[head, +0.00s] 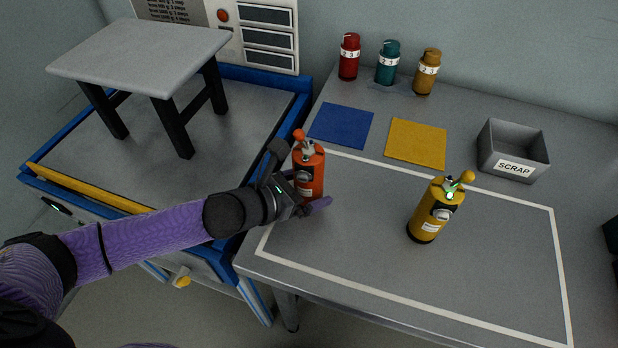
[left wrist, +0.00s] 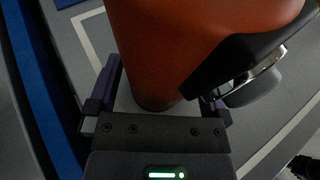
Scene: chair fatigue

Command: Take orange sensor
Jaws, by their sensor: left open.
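The orange sensor (head: 308,178) is an upright cylinder with a round orange knob on top, standing at the left edge of the white-outlined area on the grey table. My left gripper (head: 308,198) is at the sensor, with its fingers open on either side of the lower body. In the left wrist view the orange sensor (left wrist: 190,45) fills the space between the open fingers (left wrist: 160,95), with its dark gauge at the right. Whether the fingers touch it I cannot tell. My right gripper is not in view.
A yellow sensor (head: 435,212) stands to the right inside the outline. Behind are a blue mat (head: 341,125), a yellow mat (head: 416,143), a grey scrap bin (head: 513,150) and red, teal and amber cylinders. A blue-framed test rig (head: 60,150) with a small stool (head: 140,50) is at left.

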